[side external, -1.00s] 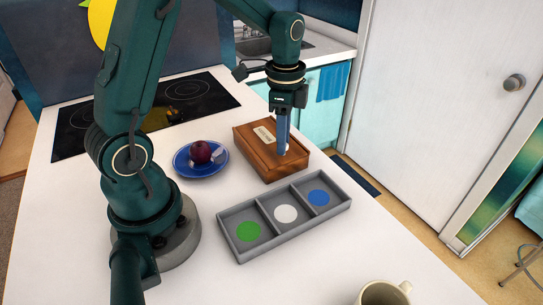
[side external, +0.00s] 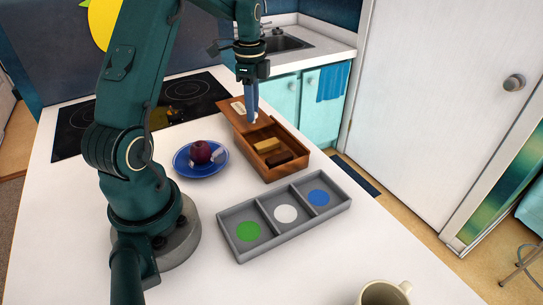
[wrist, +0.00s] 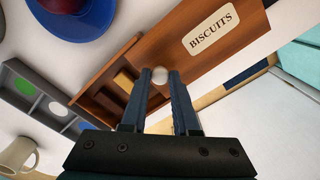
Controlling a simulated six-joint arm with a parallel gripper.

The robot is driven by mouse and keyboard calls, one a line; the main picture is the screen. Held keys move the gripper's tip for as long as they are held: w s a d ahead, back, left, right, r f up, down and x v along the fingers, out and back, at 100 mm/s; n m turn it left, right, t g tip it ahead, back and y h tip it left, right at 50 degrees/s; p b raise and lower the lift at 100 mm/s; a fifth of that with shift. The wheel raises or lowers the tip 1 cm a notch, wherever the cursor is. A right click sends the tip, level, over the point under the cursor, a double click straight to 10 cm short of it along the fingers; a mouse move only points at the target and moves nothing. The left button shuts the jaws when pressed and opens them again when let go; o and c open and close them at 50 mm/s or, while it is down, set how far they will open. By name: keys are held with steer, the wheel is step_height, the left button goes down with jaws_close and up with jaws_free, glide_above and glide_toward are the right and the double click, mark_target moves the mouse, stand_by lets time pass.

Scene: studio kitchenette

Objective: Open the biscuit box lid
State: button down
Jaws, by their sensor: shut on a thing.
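The wooden biscuit box (side external: 291,168) stands on the white counter; it also shows in the wrist view (wrist: 92,98). Its lid (side external: 240,121) has slid towards the back left, leaving the front part of the box open. The lid carries a "BISCUITS" label in the wrist view (wrist: 212,30).
A grey tray (side external: 238,257) with three compartments with green, white and blue discs is in front of the box. A blue plate (side external: 186,171) with a dark red fruit (side external: 201,152) is to its left. A mug (side external: 385,294) stands at the near edge. A black cooktop (side external: 185,95) lies behind.

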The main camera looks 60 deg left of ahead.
steer(key=shift+a, duration=0.3)
steer(key=c, duration=0.7)
jaws_free()
steer(key=shift+o, duration=0.2)
steer(key=shift+r, duration=2.6)
